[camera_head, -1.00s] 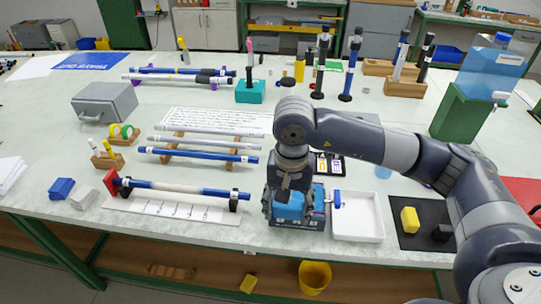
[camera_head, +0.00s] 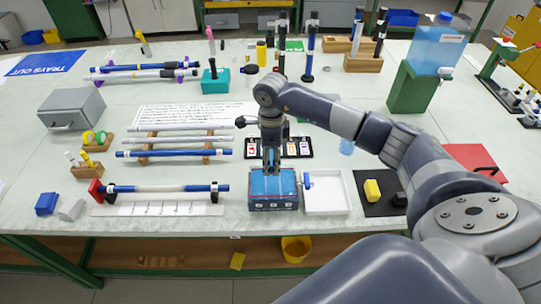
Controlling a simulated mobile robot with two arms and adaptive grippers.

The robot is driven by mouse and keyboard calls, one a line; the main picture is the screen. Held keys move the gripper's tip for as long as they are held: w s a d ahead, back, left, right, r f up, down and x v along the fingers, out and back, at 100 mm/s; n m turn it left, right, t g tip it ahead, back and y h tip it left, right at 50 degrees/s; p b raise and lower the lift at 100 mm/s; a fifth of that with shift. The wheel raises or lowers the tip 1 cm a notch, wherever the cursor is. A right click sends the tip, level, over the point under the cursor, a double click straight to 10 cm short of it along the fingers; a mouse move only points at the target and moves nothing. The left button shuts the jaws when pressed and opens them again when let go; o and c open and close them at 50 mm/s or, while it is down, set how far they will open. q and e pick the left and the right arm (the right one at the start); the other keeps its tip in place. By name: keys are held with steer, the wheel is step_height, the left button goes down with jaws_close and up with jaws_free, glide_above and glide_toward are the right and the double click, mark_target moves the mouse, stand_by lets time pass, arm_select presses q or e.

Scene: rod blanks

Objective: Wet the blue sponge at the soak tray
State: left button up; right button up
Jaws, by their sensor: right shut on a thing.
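My right gripper (camera_head: 271,168) points down over the blue-filled soak tray (camera_head: 273,206) at the front middle of the bench. Its fingers are close together, shut on the blue sponge. The sponge hardly stands out from the blue inside the tray, and the fingers partly hide it. I cannot tell how deep it sits. My left gripper is not in view.
A white tray (camera_head: 326,203) with a blue-handled tool at its left edge stands just right. A black mat (camera_head: 377,208) carries a yellow block (camera_head: 372,190) and a dark block. A rod rack (camera_head: 160,190) and a blue block (camera_head: 46,203) lie left.

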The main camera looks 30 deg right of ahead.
mark_target(271, 165)
steer(key=shift+f+b, duration=0.35)
steer(key=shift+f, duration=0.55)
step_height(271, 165, down, 2)
steer(key=shift+f+b, duration=0.1)
steer(key=shift+b, duration=0.5)
steer(key=shift+f+b, duration=0.4)
steer(key=shift+f, duration=0.35)
steer(key=shift+f+b, duration=0.8)
steer(key=shift+f, duration=0.05)
steer(key=shift+f+b, duration=1.1)
steer(key=shift+f, duration=0.1)
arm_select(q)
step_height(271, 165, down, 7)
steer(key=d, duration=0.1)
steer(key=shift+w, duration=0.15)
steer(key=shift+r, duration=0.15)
arm_select(e)
steer(key=shift+r+p, duration=0.55)
steer(key=shift+r, duration=0.2)
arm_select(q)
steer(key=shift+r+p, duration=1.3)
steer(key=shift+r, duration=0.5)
arm_select(e)
steer(key=shift+r, duration=2.5)
